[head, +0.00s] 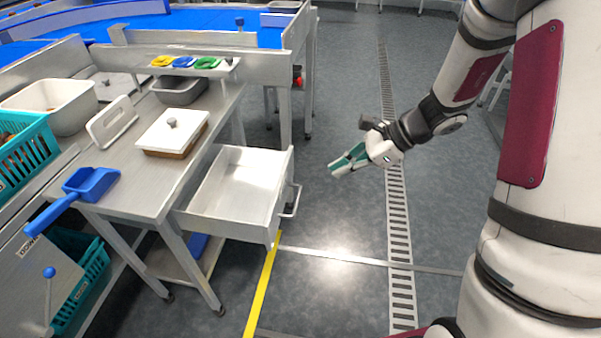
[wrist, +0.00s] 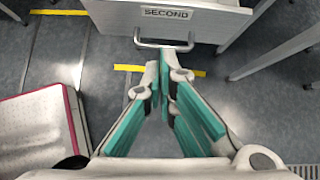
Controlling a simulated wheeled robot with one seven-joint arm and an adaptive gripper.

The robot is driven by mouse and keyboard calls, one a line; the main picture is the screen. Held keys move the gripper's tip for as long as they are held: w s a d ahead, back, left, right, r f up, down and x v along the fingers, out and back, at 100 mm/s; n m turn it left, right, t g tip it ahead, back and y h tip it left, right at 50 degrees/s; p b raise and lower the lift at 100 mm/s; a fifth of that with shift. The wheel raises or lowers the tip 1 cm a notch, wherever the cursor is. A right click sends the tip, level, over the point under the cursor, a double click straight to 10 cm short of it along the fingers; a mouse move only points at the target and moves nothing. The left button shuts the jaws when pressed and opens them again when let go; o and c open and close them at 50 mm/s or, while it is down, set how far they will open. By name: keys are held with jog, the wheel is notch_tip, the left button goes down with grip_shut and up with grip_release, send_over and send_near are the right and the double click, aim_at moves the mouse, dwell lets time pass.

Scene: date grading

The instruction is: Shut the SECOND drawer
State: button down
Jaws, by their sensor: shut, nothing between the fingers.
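The SECOND drawer (head: 240,187) is pulled out from under the metal bench in the head view, and its tray looks empty. Its front has a bar handle (head: 291,201). In the wrist view the drawer front (wrist: 215,22) carries a label reading SECOND, with the handle (wrist: 164,42) below it. My gripper (head: 337,170) is shut and empty, with teal finger pads, to the right of the drawer front in the head view. In the wrist view my gripper (wrist: 164,58) points at the handle, its tips close below the bar; I cannot tell if they touch.
The bench (head: 165,185) holds a lidded box (head: 174,130), a grey bin (head: 180,90) and a blue scoop (head: 85,187). Bench legs stand around the drawer. The floor right of the drawer is open, with a drain grate (head: 398,225) and yellow tape (head: 262,285).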

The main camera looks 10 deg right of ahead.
aim_at(210, 175)
jog(key=shift+m, duration=0.4)
jog(key=shift+w+r+b+x, duration=0.15)
jog(key=shift+w+b+x, duration=0.3)
jog(key=shift+x, duration=1.85)
jog(key=shift+w+r+b+x, duration=0.2)
jog(key=shift+b+x, duration=0.45)
jog(key=shift+x, duration=1.65)
jog(key=shift+w+r+b+x, duration=0.1)
jog(key=shift+w+b+x, duration=0.4)
jog(key=shift+x, duration=1.8)
jog(key=shift+s+a, duration=0.1)
jog(key=shift+a, duration=0.15)
jog(key=w+a, duration=0.2)
jog(key=a, duration=0.5)
jog(key=w+a, duration=0.3)
jog(key=a, duration=0.4)
jog(key=w+a, duration=0.3)
jog(key=a, duration=0.4)
jog(key=shift+a, duration=0.4)
jog(key=shift+r, duration=0.1)
